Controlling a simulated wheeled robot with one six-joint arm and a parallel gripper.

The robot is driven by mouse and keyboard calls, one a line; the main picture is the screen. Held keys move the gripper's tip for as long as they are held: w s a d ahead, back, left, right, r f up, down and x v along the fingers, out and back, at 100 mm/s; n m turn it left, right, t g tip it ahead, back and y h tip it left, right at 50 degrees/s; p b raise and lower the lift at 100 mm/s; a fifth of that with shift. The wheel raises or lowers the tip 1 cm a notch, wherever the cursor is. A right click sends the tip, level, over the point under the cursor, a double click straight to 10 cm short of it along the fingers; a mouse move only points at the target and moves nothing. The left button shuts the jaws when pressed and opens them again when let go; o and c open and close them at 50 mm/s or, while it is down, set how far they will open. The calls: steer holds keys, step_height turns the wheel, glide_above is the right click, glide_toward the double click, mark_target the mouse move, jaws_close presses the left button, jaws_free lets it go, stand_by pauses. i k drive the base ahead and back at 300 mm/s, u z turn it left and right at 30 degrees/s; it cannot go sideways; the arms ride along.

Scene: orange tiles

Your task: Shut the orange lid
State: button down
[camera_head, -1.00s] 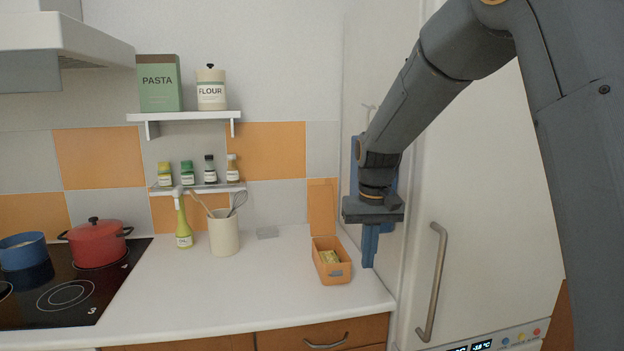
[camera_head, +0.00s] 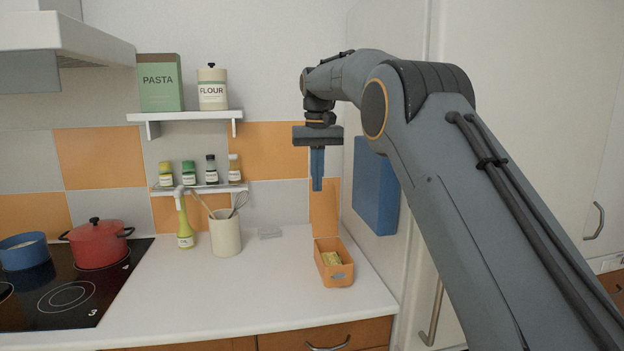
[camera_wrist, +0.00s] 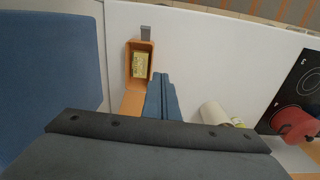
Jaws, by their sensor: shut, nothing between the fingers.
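An orange box (camera_head: 335,277) stands near the right end of the white counter, with a yellow item (camera_head: 331,259) inside it. Its orange lid (camera_head: 325,212) is open, standing upright at the box's back edge. My gripper (camera_head: 317,189) points down with its blue fingers together and empty. In the head view its tips overlap the top of the lid; contact cannot be told. In the wrist view the finger tips (camera_wrist: 161,77) appear beside the box (camera_wrist: 129,72), and part of the lid (camera_wrist: 131,103) shows beyond its back edge, partly hidden by my gripper.
A blue panel (camera_head: 375,187) hangs on the tall cabinet side at the right. A utensil crock (camera_head: 225,233) and yellow bottle (camera_head: 184,222) stand left of the box. A red pot (camera_head: 98,245) sits on the hob. Counter between crock and box is mostly clear.

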mark_target(324, 203)
steer(key=i, duration=0.95)
